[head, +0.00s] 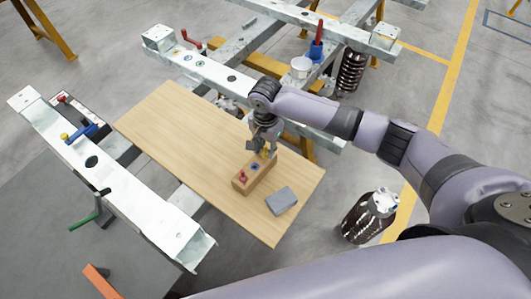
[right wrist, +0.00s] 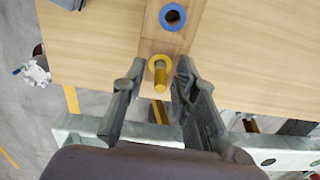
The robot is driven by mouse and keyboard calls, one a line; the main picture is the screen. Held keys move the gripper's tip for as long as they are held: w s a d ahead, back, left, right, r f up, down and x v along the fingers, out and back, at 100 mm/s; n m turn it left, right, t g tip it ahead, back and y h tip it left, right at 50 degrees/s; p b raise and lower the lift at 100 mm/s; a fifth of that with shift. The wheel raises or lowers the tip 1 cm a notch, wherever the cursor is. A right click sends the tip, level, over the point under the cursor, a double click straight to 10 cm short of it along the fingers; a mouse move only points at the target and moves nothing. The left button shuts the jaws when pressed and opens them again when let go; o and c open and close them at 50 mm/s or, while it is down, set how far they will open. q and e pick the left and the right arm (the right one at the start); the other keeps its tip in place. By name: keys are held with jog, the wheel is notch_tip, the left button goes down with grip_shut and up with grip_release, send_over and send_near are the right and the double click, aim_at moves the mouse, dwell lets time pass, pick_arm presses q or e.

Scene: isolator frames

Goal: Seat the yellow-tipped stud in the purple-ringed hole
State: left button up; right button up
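The yellow-tipped stud (right wrist: 160,78) stands in a yellow-ringed hole of a wooden block (head: 240,184), which lies on the board. My right gripper (right wrist: 160,66) is over that end of the block, its fingers on either side of the stud with gaps showing, open. In the head view the right gripper (head: 264,148) partly hides the stud. On the far beam are two small ringed holes, one greenish (head: 187,58) and one bluish or purple (head: 200,64); they are too small to tell the colour surely. My left gripper is not in view.
A grey box (head: 281,201) sits on the wooden board (head: 170,130).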

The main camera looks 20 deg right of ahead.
grip_shut()
dwell(0.5)
